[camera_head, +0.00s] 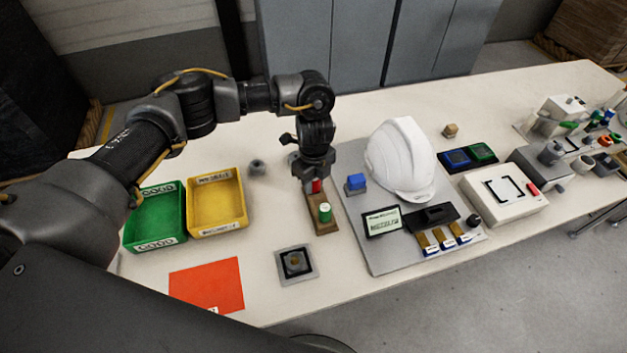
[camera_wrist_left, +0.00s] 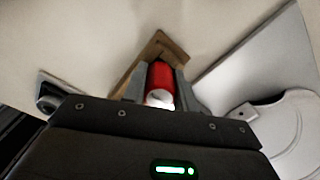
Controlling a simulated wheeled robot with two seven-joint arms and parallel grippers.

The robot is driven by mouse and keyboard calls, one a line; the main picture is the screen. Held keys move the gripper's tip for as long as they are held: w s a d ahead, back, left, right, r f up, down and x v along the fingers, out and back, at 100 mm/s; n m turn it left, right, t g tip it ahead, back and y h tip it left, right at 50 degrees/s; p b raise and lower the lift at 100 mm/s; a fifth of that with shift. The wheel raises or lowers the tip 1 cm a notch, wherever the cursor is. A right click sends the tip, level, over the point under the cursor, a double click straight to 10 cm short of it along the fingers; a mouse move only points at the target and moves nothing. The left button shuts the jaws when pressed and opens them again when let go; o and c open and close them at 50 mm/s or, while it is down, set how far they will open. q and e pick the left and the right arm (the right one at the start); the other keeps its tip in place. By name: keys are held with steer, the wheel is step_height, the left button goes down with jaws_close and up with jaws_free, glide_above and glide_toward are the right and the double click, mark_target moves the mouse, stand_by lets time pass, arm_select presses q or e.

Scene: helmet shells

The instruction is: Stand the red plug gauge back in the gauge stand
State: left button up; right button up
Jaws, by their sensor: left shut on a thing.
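The red plug gauge (camera_wrist_left: 161,80) is between the fingers of my left gripper (camera_wrist_left: 160,92) in the left wrist view. My left gripper (camera_head: 314,187) is shut on it in the head view, where only a small red part (camera_head: 316,186) shows below the fingers. The gauge stand (camera_head: 323,228) is a brown wooden block directly below, with a green-topped gauge (camera_head: 325,212) upright in its near part. The stand also shows in the left wrist view (camera_wrist_left: 146,56). Whether the red gauge's lower end is in the stand is hidden. My right gripper is not in view.
A green bin (camera_head: 157,238) and a yellow bin (camera_head: 217,222) stand to the left. A grey board (camera_head: 383,258) with a white helmet shell (camera_head: 401,160) lies close on the right. A red sheet (camera_head: 207,286) and a small square fixture (camera_head: 296,263) lie in front.

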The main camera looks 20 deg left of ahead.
arm_select(q)
steer(key=shift+f, duration=0.3)
stand_by(0.7)
steer(key=o, duration=0.9)
step_height(320, 180, up, 11)
steer(key=shift+f+b, duration=0.1)
steer(key=shift+b, duration=0.25)
steer(key=shift+a, duration=0.1)
